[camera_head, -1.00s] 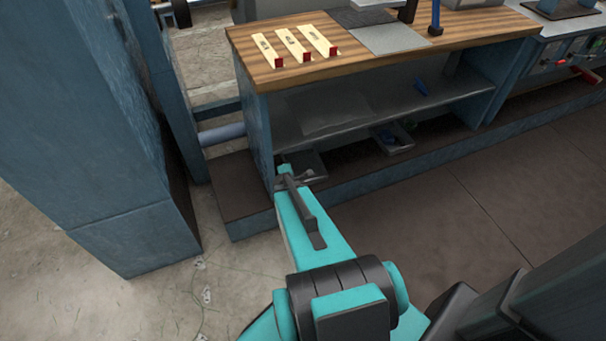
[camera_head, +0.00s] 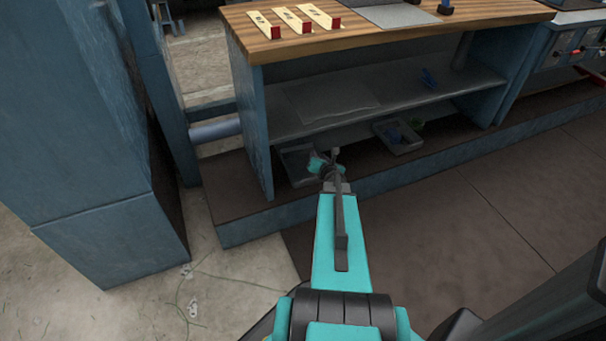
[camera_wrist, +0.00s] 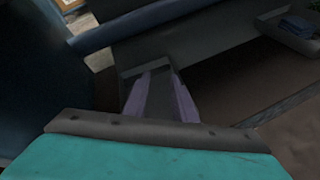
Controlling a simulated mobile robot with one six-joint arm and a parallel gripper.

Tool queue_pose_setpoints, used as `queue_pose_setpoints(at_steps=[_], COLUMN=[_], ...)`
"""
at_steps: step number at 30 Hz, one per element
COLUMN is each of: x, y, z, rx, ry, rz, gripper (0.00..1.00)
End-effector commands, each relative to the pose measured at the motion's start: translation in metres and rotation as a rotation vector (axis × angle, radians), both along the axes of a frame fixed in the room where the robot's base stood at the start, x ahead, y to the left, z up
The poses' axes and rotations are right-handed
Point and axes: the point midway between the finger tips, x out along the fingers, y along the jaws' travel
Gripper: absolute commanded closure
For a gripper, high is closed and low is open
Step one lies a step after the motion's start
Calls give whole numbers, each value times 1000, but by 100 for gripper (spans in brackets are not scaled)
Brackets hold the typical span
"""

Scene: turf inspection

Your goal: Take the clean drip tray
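A grey drip tray (camera_head: 290,155) sits on the low base under the workbench, at its left end. It is partly hidden behind my gripper (camera_head: 328,163), and the part that shows looks empty. In the wrist view a grey tray (camera_wrist: 131,73) lies just beyond the fingertips. My gripper (camera_wrist: 160,78) has its two pale fingers apart with nothing clearly held between them. I cannot tell whether the fingers touch the tray. A second grey tray (camera_head: 408,147) stands farther right on the base and holds blue and green items; it also shows in the wrist view (camera_wrist: 283,38).
The bench's left side panel (camera_head: 250,130) stands close beside the left tray. Brown floor (camera_head: 440,225) lies open in front.

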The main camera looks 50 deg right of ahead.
Motion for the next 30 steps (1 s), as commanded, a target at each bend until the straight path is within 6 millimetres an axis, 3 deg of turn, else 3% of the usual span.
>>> queue_pose_setpoints(at_steps=[1, 12, 30], x=[-4, -28, -34], y=[-9, -39, -43], z=[-13, -41, -44], rx=[-39, -288, -343], ry=[15, 136, 166], rz=[30, 254, 307], gripper=[76, 76, 76])
